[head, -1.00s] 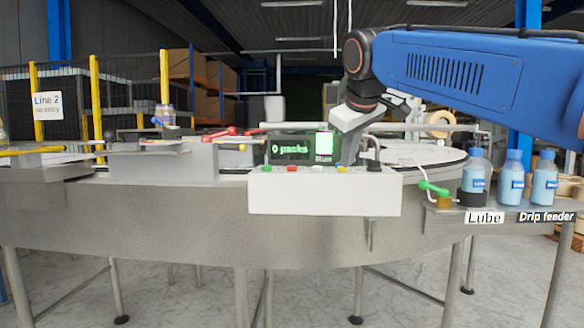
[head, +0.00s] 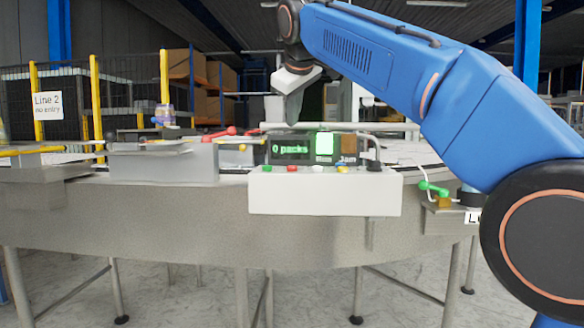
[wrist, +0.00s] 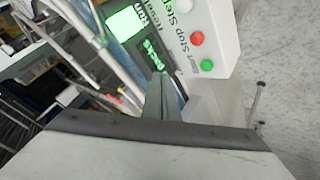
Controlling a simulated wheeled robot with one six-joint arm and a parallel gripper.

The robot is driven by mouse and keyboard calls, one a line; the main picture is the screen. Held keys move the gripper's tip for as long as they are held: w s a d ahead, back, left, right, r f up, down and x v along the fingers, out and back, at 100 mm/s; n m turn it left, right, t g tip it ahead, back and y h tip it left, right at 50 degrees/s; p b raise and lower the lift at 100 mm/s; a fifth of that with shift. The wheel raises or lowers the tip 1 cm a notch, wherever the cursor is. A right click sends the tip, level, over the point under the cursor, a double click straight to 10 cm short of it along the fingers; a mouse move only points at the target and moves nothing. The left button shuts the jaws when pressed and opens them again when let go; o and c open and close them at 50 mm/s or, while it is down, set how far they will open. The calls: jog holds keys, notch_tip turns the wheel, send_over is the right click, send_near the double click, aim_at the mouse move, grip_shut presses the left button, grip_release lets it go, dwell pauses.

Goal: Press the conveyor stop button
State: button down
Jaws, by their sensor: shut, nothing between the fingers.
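The red stop button (head: 292,168) is on the top of the white control box (head: 325,195), between a green button (head: 267,168) and a white one (head: 318,168). In the wrist view the red button (wrist: 196,38) sits by the printed word Stop, with the green button (wrist: 207,66) below it. My gripper (head: 292,119) is shut and empty, pointing down above the display, apart from the red button. In the wrist view its fingers (wrist: 160,92) point toward the display, left of the buttons.
Behind the box a display (head: 290,149) reads 0 packs, beside a lit green lamp (head: 324,143) and an amber Jam lamp (head: 348,145). A curved grey pipe (head: 376,150) rises at the box's right end. A red-handled part (head: 220,134) lies to the left on the conveyor.

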aim_at(293, 168)
jog(key=shift+f, duration=0.1)
jog(key=shift+f, duration=4.35)
jog(key=shift+f, duration=0.9)
jog(key=shift+r, duration=0.95)
jog(key=shift+r, duration=2.5)
